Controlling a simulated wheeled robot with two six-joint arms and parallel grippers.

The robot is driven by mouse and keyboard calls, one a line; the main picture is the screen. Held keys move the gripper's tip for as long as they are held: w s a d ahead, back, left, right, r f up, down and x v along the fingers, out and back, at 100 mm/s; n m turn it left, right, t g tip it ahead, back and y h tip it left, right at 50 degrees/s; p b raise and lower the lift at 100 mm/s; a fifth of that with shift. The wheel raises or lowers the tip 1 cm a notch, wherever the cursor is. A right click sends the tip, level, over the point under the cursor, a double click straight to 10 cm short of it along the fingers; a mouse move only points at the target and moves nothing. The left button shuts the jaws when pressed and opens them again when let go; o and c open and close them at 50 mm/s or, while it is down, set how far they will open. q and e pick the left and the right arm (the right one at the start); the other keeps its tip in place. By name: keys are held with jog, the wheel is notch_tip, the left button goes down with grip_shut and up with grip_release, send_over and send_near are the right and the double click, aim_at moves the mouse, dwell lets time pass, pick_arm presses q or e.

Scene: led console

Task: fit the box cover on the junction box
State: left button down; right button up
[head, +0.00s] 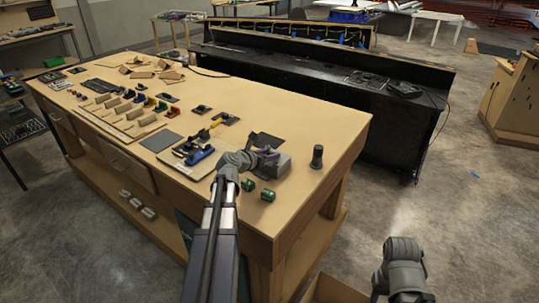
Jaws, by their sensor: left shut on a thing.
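My left arm reaches over the front right part of the wooden workbench (310,115). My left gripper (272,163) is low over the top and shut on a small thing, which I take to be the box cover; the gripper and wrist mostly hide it. A flat dark pad (268,140) lies just behind the gripper. I cannot make out the junction box for certain. A grey joint of my right arm (402,262) shows at the lower right, away from the bench; its fingers are out of view.
A black cylinder (317,156) stands right of my left gripper. Two green parts (268,195) lie in front. A board with blue and yellow parts (196,150) is at its left. Several small parts fill the left of the bench. A black console (330,75) stands behind.

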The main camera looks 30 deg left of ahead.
pick_arm(q)
jog(key=shift+c, duration=1.7)
grip_release()
jog(key=p+v, duration=0.3)
jog(key=v, duration=0.4)
jog(key=shift+s, duration=0.4)
jog(key=shift+r, duration=0.15)
